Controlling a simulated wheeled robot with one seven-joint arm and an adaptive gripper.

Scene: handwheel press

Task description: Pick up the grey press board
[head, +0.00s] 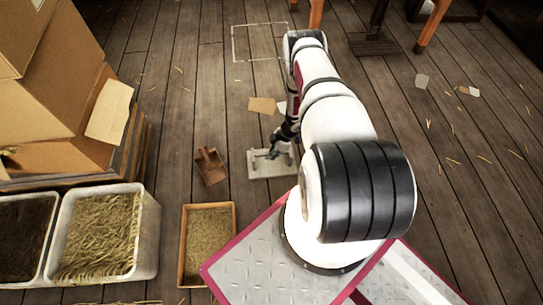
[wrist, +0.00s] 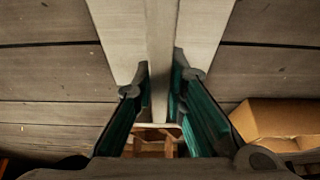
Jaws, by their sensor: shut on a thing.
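The grey press board (head: 258,169) is in front of my base in the head view, over the plank floor. In the wrist view, the pale board (wrist: 115,32) fills the top middle, with a raised rib (wrist: 160,40) along its centre. My gripper (head: 279,148) is above the board in the head view. In the wrist view, my gripper's fingers (wrist: 159,78) are on either side of the rib, shut on it. The lower end of the rib is partly hidden between the fingers. I cannot tell whether the board touches the floor.
A brown scoop-like thing (head: 209,166) lies left of the board. A wooden tray of grain (head: 234,224) and white bins (head: 153,210) of straw and dark material stand lower left. Cardboard boxes (head: 55,90) rise behind them. A white outline (head: 233,40) marks the floor at the top.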

